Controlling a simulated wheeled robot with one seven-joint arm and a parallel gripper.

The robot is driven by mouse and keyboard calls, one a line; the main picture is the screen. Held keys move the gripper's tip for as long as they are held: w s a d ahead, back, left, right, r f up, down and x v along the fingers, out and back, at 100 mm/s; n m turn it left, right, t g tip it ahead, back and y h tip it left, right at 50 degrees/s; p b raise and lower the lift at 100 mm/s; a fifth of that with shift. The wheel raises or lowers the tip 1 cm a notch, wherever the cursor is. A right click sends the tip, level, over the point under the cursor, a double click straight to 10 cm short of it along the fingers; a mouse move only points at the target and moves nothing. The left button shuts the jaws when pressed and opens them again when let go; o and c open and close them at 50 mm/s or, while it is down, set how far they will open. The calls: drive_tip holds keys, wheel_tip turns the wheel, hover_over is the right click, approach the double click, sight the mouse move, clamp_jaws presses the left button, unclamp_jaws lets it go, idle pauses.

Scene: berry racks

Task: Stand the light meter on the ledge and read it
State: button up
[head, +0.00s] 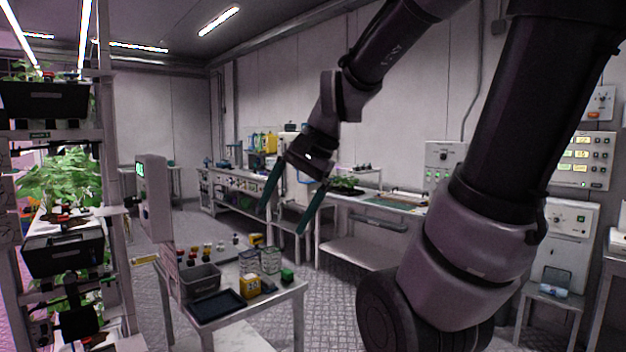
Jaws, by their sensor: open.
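My gripper (283,220) is open and empty, its two green fingers pointing down in the air behind and above the near table. I cannot tell for sure which thing is the light meter. A small yellow box-like item (250,285) with dark marks stands on the near table, and another yellow item (256,240) lies at its far edge. My gripper is apart from both. A small pale ledge (117,209) sticks out from the plant rack at left, and nothing clearly stands on it. No reading is legible.
The near table (285,306) holds a grey bin (201,281), a dark tray (215,305), clear wire-like baskets (271,260), a green item (287,274) and several small jars. A grey panel with a green display (153,197) stands beside the rack (116,255). Benches line the back wall.

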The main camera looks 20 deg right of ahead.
drive_tip(key=s+d+r+n+t+h, duration=0.2)
drive_tip(key=d+r+n+t, duration=0.2)
drive_tip(key=d+r+n, duration=0.1)
drive_tip(key=w+d+f+n+h, duration=0.1)
drive_tip(key=w+d+f+n, duration=0.15)
drive_tip(key=w, duration=0.45)
drive_tip(key=w+d+f+n+h, duration=0.1)
drive_tip(key=w+f+h, duration=0.1)
drive_tip(key=w+f, duration=0.3)
drive_tip(key=n+t+y, duration=0.6)
drive_tip(key=t+y, duration=0.1)
drive_tip(key=y, duration=0.1)
approach(245, 277)
drive_tip(key=f, duration=0.1)
drive_tip(key=a+f, duration=0.1)
drive_tip(key=w+f, duration=0.1)
drive_tip(key=shift+a+f, duration=0.25)
drive_tip(key=t, duration=0.1)
drive_tip(key=m+t+h, duration=0.1)
drive_tip(key=shift+w+d+r+m+t+h, duration=0.2)
drive_tip(key=shift+d+r+m+t+h, duration=0.1)
drive_tip(key=shift+t+h, duration=0.1)
drive_tip(key=x, duration=1)
drive_tip(key=shift+w+f, duration=0.15)
drive_tip(key=shift+w, duration=0.25)
clamp_jaws()
